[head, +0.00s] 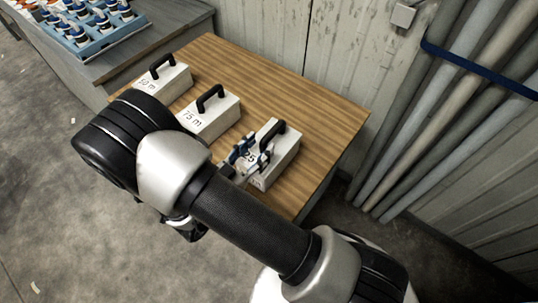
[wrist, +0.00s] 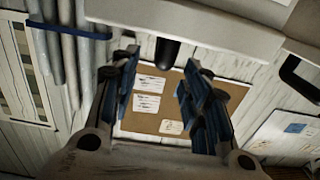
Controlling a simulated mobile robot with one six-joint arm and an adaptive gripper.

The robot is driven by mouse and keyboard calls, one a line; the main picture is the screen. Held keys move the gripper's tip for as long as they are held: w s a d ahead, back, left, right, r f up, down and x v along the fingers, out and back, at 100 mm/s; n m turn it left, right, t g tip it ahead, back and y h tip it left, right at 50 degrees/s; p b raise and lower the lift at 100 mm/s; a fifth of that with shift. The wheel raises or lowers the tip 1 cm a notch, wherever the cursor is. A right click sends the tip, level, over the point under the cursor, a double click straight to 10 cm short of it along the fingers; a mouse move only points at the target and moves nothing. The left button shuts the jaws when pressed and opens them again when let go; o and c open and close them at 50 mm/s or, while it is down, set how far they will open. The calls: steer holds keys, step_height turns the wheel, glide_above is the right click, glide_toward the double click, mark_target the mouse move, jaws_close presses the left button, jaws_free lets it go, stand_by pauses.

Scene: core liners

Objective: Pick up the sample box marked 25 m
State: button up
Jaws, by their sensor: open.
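The sample box marked 25 (head: 286,156) is white with a black bar handle (head: 273,133) and stands upright at the right of the wooden table. The rest of its label is partly hidden by my gripper. My gripper (head: 252,160) is open at the box's near left side, in front of the handle. In the wrist view my gripper (wrist: 158,68) has its two blue and black fingers spread, with the dark handle (wrist: 168,50) beyond and between the tips. The box's pale body (wrist: 185,14) fills the top edge. I see nothing held.
Boxes marked 75 m (head: 209,119) and 50 m (head: 166,82) stand to the left on the wooden table (head: 325,110). Grey pipes (head: 450,110) lean against the wall at right. A blue rack (head: 100,40) sits on a bench at upper left. The table's back is clear.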

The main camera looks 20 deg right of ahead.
mark_target(265, 139)
steer(key=x, duration=0.2)
steer(key=b+x, duration=0.1)
steer(key=x, duration=0.1)
steer(key=b+x, duration=0.1)
steer(key=x, duration=0.1)
steer(key=shift+w+a+f, duration=0.1)
steer(key=shift+f, duration=0.2)
steer(key=shift+c, duration=0.4)
jaws_close()
steer(key=shift+r, duration=0.1)
stand_by(0.4)
